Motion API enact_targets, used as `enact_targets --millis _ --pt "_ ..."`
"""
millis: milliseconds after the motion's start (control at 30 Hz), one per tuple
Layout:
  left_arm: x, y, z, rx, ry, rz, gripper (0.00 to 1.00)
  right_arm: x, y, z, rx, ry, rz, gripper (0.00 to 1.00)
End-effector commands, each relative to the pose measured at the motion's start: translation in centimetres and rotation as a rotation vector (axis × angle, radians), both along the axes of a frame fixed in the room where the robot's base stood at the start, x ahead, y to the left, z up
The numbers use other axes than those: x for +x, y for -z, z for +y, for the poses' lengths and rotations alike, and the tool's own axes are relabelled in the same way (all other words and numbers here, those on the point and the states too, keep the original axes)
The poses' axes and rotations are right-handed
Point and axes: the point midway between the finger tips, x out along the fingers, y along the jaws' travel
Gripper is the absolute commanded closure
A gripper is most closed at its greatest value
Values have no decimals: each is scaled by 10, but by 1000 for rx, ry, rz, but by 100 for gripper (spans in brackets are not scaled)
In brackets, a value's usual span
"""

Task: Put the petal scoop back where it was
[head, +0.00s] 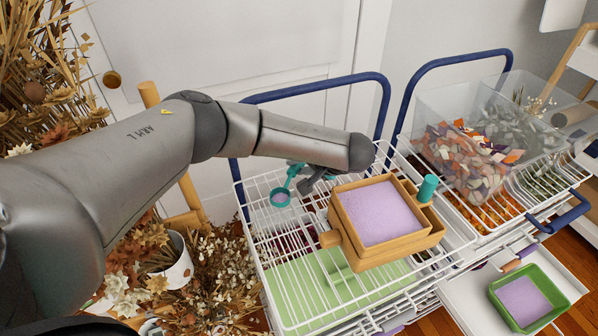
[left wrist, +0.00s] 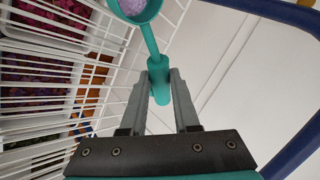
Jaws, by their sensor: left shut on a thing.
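The petal scoop (head: 290,181) is teal, with a round bowl and a straight handle. My left gripper (head: 312,179) is shut on its handle and holds it over the white wire rack, left of the wooden box. In the left wrist view, the scoop's handle (left wrist: 150,42) runs up from between the fingers (left wrist: 159,84) to the bowl at the top edge. Lilac material shows in the bowl. The wooden box (head: 350,240) holds a lilac fill with a smooth top. My right gripper is not in view.
A white wire rack (head: 258,232) with a blue handle (head: 318,86) bears the box. A teal cylinder (head: 428,188) stands at the box's right edge. A clear bin (head: 450,105) of petals stands right. A green tray (head: 552,290) with lilac fill sits lower right. Dried flowers crowd the left.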

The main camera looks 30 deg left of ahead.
Motion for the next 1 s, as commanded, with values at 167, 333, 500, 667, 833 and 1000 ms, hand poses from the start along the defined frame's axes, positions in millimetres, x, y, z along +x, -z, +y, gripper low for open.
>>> enact_targets --millis 167,333,500,667,833,1000 --pt "0 15 0 0 1 -1 100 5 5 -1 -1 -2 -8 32" --pt "0 14 0 0 1 -1 100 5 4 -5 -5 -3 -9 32" --pt "0 17 0 -1 0 -1 66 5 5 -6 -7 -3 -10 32" --pt "0 17 -1 -1 1 -1 58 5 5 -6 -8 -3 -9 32" --pt "0 17 -1 -2 1 0 58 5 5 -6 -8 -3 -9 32" --pt "-1 10 -3 -2 3 1 58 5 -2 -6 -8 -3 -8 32"
